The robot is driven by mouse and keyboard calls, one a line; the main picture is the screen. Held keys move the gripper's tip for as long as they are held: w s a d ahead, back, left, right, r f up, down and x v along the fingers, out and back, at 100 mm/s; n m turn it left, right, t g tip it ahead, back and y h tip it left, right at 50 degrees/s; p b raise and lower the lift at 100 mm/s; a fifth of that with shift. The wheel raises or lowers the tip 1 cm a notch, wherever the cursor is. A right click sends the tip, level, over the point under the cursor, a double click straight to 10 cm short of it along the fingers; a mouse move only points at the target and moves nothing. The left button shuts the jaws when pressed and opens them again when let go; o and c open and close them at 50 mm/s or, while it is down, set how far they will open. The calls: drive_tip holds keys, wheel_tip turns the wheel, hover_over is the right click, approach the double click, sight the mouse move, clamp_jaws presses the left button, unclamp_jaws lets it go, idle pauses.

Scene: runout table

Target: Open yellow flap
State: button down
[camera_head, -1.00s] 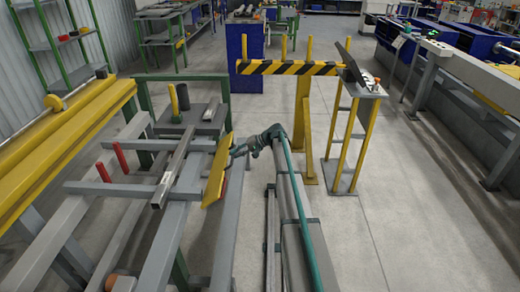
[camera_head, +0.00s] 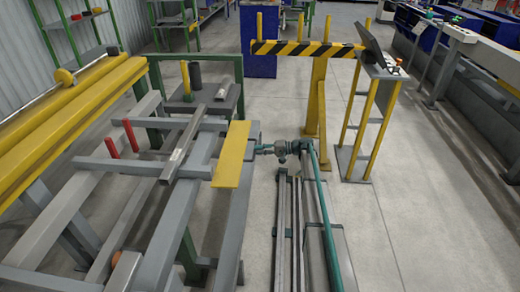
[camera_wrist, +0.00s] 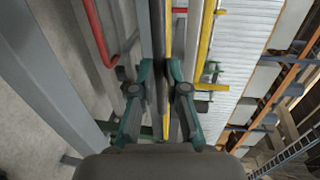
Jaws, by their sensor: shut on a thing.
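The yellow flap (camera_head: 233,155) is a long flat plate at the right side of the grey table frame in the head view. Its broad face shows, lying close to level. My gripper (camera_head: 259,149) reaches in from the right and is shut on the flap's right edge. In the wrist view my green-fingered gripper (camera_wrist: 163,72) has its fingertips close on either side of a thin yellow strip (camera_wrist: 168,25), which looks like the flap seen edge-on. The exact contact is too small to make out.
A grey steel bar (camera_head: 182,150) lies across the table frame left of the flap. Two red posts (camera_head: 131,135) stand further left. A yellow-black striped barrier (camera_head: 305,49) and a control stand (camera_head: 378,70) are behind my arm. The floor at right is clear.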

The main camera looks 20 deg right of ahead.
drive_tip(key=shift+w+a, duration=0.1)
drive_tip(key=shift+a, duration=0.1)
drive_tip(key=c, duration=1.2)
unclamp_jaws()
drive_tip(key=shift+a+f, duration=0.1)
drive_tip(key=shift+a, duration=0.1)
drive_tip(key=shift+d, duration=0.1)
drive_tip(key=shift+d, duration=0.1)
drive_tip(key=v, duration=1.1)
drive_tip(key=shift+s+d, duration=0.2)
drive_tip(key=shift+d, duration=0.15)
drive_tip(key=shift+w, duration=0.1)
